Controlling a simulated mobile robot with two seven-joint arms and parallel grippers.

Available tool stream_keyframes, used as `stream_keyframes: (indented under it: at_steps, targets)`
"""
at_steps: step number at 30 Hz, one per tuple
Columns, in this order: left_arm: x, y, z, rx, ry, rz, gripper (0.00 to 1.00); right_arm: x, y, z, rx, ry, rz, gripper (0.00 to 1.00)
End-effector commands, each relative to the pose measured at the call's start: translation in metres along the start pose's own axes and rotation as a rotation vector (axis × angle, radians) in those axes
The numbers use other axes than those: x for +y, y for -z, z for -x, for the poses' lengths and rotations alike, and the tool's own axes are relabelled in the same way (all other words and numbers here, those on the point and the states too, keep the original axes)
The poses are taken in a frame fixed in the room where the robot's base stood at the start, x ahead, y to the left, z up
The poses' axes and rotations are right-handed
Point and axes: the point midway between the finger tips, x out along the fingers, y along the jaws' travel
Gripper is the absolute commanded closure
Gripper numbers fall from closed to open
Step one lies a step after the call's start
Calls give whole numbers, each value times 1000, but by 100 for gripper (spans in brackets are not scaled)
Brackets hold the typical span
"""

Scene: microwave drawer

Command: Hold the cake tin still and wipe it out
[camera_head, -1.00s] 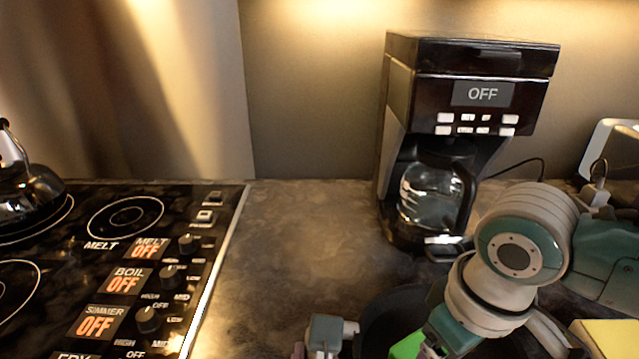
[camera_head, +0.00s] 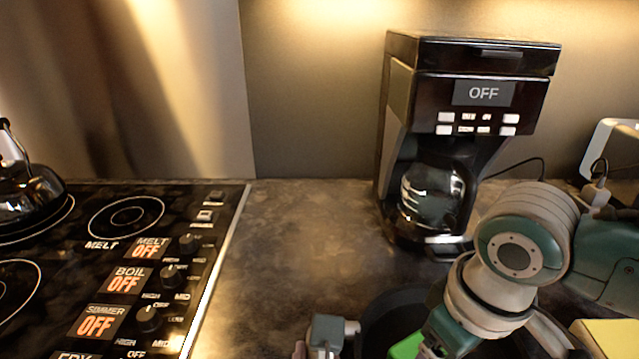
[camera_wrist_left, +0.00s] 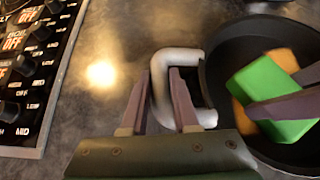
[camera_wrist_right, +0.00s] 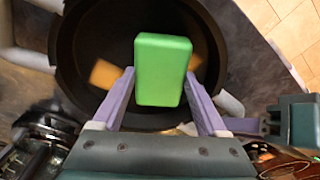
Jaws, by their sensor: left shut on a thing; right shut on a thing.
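The cake tin (camera_head: 378,318) is a dark round pan on the counter, partly cut off at the bottom of the head view. It has pale handles on its sides. My left gripper (camera_wrist_left: 160,78) is shut on one handle (camera_wrist_left: 181,57), seen in the left wrist view. My right gripper (camera_wrist_right: 162,84) is shut on a green sponge (camera_wrist_right: 163,68) and holds it inside the tin. Orange patches (camera_wrist_right: 103,74) show on the tin's floor beside and behind the sponge. Whether the sponge touches the floor is hard to tell.
A coffee maker (camera_head: 465,90) with a glass carafe (camera_head: 430,195) stands behind the tin. A stovetop (camera_head: 120,260) with knobs is at the left, with a kettle (camera_head: 30,190) on it. A yellow object (camera_head: 608,338) lies at lower right. Counter (camera_head: 300,240) between stove and coffee maker is clear.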

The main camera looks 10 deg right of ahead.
Motion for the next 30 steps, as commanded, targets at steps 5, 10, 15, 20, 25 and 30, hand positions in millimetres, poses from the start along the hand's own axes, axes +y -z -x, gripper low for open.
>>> stream_keyframes:
  at_steps: [5, 10, 15, 20, 25, 30]
  targets:
    - [0, 0, 0, 1, 0, 0, 100, -13, 6, -2, 1, 4, 3, 100]
    - [0, 0, 0, 0, 0, 0, 100, -13, 6, -3, 0, 4, 3, 100]
    - [-1, 0, 0, 0, 1, 0, 100, -2, 7, -3, 0, 2, 2, 100]
    - [0, 0, 0, 0, 0, -2, 100, 12, 8, -2, -2, -2, 1, 100]
    - [0, 0, 0, 0, -1, -3, 100, 16, 8, -1, -2, -1, 1, 100]
    - [1, 0, 0, 0, -2, -3, 100, 25, 10, -2, 0, -3, 0, 100]
